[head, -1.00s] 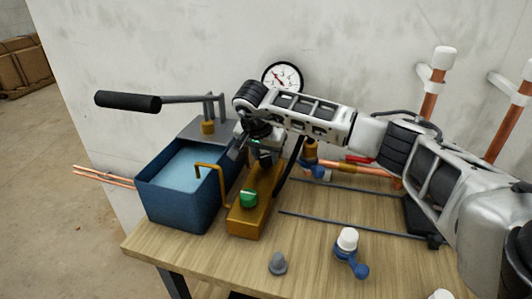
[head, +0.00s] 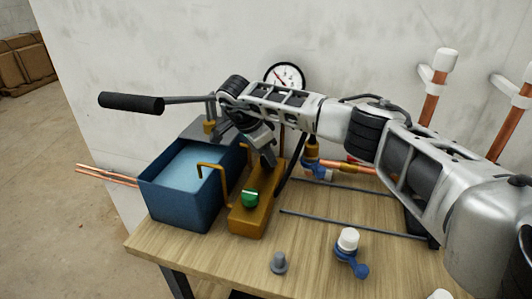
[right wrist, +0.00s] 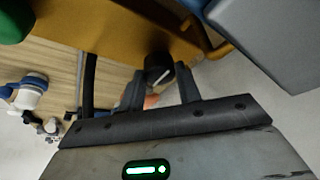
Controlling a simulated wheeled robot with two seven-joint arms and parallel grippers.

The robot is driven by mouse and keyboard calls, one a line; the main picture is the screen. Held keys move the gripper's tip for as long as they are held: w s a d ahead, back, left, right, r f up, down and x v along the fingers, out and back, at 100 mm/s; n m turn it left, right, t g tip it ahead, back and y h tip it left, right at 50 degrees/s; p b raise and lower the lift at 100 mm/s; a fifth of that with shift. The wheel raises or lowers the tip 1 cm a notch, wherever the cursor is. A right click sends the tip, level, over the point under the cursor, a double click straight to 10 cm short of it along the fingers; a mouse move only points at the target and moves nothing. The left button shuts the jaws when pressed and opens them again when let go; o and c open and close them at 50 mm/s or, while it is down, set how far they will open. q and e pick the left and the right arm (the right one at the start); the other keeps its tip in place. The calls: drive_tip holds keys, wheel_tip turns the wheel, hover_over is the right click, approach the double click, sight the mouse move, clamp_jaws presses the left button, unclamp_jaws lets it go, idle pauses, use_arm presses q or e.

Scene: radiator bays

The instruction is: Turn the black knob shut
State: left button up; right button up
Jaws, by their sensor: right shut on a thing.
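The black knob (right wrist: 158,66) shows in the right wrist view, with a pale line across its face, at the end of the brass-coloured pump block (right wrist: 105,25). My right gripper (right wrist: 160,82) is shut on it, one finger on each side. In the head view my right gripper (head: 268,160) points down over the back part of the pump block (head: 250,222) and hides the knob. A green knob (head: 250,198) sits on the front of the same block. My left gripper is not in view.
The blue water tank (head: 180,215) stands left of the block, with a black-handled lever (head: 132,103) above it. A gauge (head: 285,76) is behind. A grey plug (head: 279,263) and a white-and-blue valve (head: 348,242) stand on the wooden bench (head: 310,255).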

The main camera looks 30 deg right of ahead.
drive_tip(key=shift+r, duration=0.1)
idle(0.4)
drive_tip(key=o, duration=1)
drive_tip(key=shift+c, duration=0.2)
drive_tip(key=v, duration=0.7)
drive_tip(key=shift+r+b, duration=0.25)
drive_tip(key=shift+b, duration=0.15)
